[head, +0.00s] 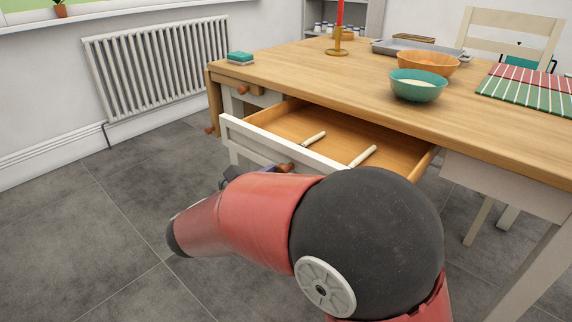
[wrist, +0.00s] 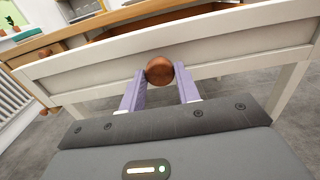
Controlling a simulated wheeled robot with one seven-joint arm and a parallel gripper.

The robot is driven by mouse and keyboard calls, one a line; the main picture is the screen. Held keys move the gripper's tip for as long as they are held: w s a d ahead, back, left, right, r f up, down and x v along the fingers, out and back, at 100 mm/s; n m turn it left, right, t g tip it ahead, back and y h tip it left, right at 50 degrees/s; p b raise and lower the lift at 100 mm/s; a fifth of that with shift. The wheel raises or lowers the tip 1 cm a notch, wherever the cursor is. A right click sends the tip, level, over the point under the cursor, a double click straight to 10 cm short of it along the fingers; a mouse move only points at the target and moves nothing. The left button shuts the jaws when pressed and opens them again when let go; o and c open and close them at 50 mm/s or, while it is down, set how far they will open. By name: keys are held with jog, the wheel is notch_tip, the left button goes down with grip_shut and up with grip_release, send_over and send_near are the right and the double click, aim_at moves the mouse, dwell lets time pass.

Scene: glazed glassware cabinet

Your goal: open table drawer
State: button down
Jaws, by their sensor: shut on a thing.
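The table drawer (head: 278,141) is pulled well out from under the wooden table top (head: 320,85). Its inside shows, with two pale stick-like items (head: 362,156) lying in it. Its white front (wrist: 210,48) fills the upper part of the wrist view. A round brown wooden knob (wrist: 159,70) sits on the drawer front. My gripper (wrist: 160,78) is shut on this knob, with one purple finger on each side. In the head view, my arm hides most of the gripper and part of the drawer front.
On the table are a teal bowl (head: 416,86), an orange bowl (head: 428,64), a red candle in a holder (head: 338,38) and a green sponge (head: 240,57). A radiator (head: 160,62) is on the left wall. Grey floor (head: 110,210) is clear at left.

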jog(key=shift+v, duration=0.85)
jog(key=c, duration=1)
grip_release()
jog(key=v, duration=0.7)
jog(key=shift+s+a, duration=0.25)
jog(key=shift+s, duration=0.1)
